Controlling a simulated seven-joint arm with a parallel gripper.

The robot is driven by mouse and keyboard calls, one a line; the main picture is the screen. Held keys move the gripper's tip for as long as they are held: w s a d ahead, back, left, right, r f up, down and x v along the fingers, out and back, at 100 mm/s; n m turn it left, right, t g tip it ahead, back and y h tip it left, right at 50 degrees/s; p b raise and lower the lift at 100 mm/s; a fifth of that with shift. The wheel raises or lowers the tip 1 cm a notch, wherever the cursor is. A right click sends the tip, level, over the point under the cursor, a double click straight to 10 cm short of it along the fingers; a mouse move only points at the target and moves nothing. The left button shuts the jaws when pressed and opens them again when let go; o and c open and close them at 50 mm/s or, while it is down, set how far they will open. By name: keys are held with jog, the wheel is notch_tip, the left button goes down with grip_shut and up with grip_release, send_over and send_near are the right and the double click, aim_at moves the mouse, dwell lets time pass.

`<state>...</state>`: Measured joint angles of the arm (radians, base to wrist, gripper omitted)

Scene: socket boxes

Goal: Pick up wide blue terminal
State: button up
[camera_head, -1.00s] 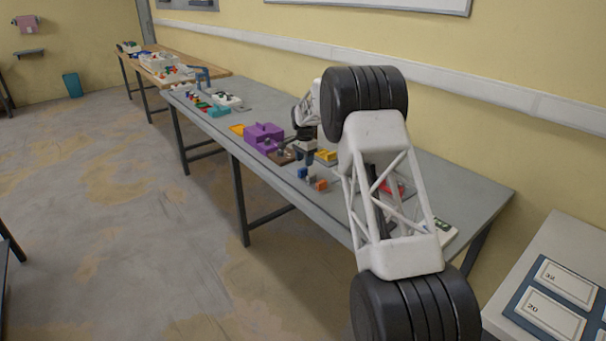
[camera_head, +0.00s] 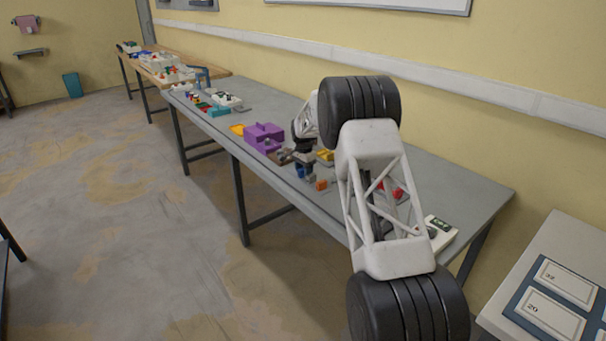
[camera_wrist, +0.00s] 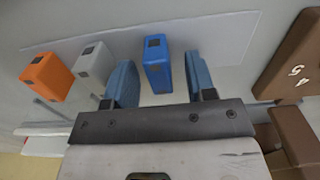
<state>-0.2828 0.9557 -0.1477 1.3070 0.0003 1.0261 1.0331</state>
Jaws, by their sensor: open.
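The blue terminal (camera_wrist: 157,64) stands on a pale plate (camera_wrist: 220,30) in the wrist view, between the two blue fingers of my gripper (camera_wrist: 160,80). In the head view the blue terminal (camera_head: 300,171) shows small below my gripper, beside the orange terminal (camera_head: 321,184). The grey terminal cannot be made out there.
A brown block marked with a number (camera_wrist: 290,60) stands at the right in the wrist view. In the head view, a purple box (camera_head: 264,136) and a yellow part (camera_head: 325,154) stand nearby on the grey table (camera_head: 440,180). The table's front edge is close.

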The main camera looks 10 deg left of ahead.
dwell(0.4)
grip_shut()
jog(key=shift+r, duration=0.15)
jog(key=shift+r, duration=1.65)
jog(key=s+d, duration=0.1)
jog(key=s, duration=0.4)
jog(key=s+d+r, duration=0.1)
jog(key=s+d, duration=0.1)
jog(key=s, duration=0.3)
jog(key=s+d, duration=0.1)
jog(key=s, duration=0.4)
jog(key=shift+s+d+r, duration=0.15)
jog(key=shift+d+r, duration=0.05)
jog(key=shift+r, duration=0.05)
